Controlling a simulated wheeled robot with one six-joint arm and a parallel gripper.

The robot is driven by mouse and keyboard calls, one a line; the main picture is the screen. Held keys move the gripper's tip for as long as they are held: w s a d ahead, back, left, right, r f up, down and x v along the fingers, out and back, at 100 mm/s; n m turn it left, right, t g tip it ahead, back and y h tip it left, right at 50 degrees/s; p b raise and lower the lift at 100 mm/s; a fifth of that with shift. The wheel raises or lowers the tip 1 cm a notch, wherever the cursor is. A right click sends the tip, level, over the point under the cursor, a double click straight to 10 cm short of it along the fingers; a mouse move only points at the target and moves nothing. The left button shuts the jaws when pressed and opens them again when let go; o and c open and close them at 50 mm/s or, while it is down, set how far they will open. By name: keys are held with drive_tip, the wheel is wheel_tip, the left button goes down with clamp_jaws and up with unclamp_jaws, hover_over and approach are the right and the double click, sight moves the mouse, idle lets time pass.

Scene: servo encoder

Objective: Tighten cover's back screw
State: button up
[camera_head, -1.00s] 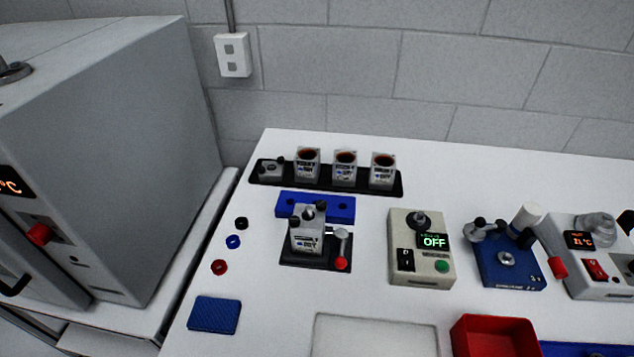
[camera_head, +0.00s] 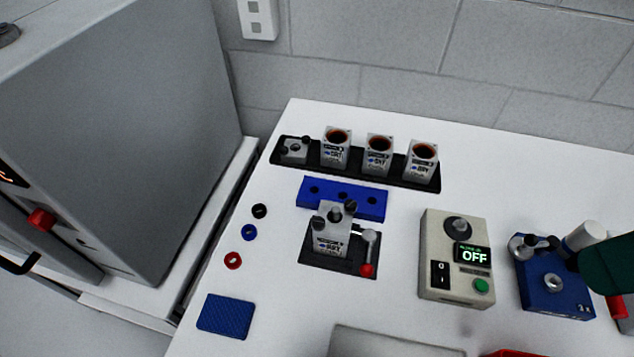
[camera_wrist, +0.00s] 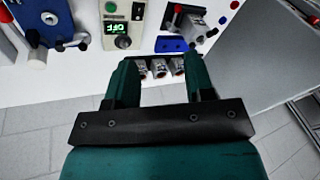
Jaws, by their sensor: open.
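A grey servo unit (camera_head: 331,243) stands upright in a black fixture (camera_head: 318,262) with a red-tipped clamp lever (camera_head: 367,268). Its cover carries two dark screw heads: the back screw (camera_head: 350,205) at the back right and a front screw (camera_head: 319,222) at the front left. How deep each screw sits cannot be told. The servo also shows in the wrist view (camera_wrist: 188,24). My gripper (camera_wrist: 163,68) is open and empty in the wrist view, apart from the servo. In the head view only a dark green part of my arm shows at the right edge.
A blue block with holes (camera_head: 342,198) lies behind the fixture. A black rack (camera_head: 399,181) holds several units further back. A grey control box (camera_head: 456,258) reading OFF and a blue device (camera_head: 553,282) stand to the right. Small rings and a blue pad (camera_head: 225,315) lie left.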

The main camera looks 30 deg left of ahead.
drive_tip(key=w+a+r+n, duration=0.1)
drive_tip(key=w+a+n, duration=0.3)
drive_tip(key=w+n, duration=0.1)
drive_tip(key=n+h+p, duration=0.2)
drive_tip(key=n+h, duration=0.2)
drive_tip(key=n, duration=1.7)
hover_over(351, 203)
wheel_tip(351, 203, down, 4)
wheel_tip(351, 203, down, 17)
drive_tip(key=p, duration=0.4)
drive_tip(key=shift+r, duration=0.1)
clamp_jaws()
